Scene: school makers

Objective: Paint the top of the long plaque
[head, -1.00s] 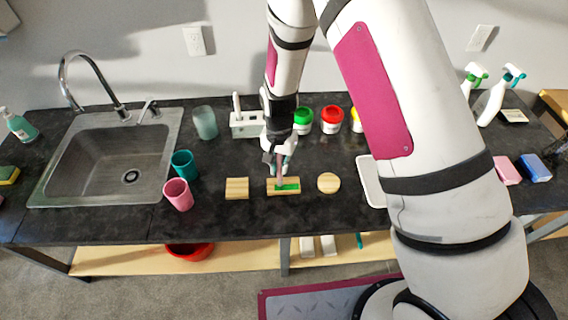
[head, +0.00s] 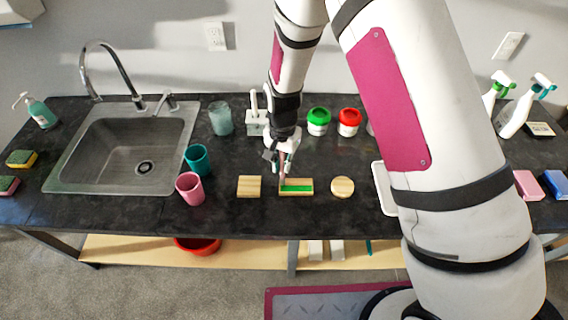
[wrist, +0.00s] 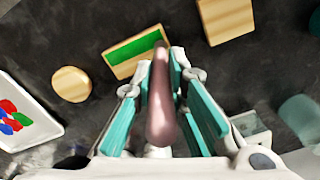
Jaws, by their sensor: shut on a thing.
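The long plaque (head: 296,192) is a pale wooden bar lying flat on the dark counter. A green band of paint (head: 299,186) runs along most of its top, with bare wood along the edges. It also shows in the wrist view (wrist: 122,68), partly behind my gripper. My gripper (head: 284,164) is shut on a brush with a brownish-pink handle (wrist: 161,105). The brush points down at the left end of the plaque in the head view. Its tip is hidden in the wrist view, and I cannot tell whether it touches.
A square wooden plaque (head: 249,187) lies left of the long one and a round one (head: 342,187) right. A white tray (head: 381,195) holds red, blue and green paint. Green-lidded (head: 318,122) and red-lidded (head: 349,122) pots stand behind. Pink (head: 189,189) and teal (head: 198,160) cups stand left.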

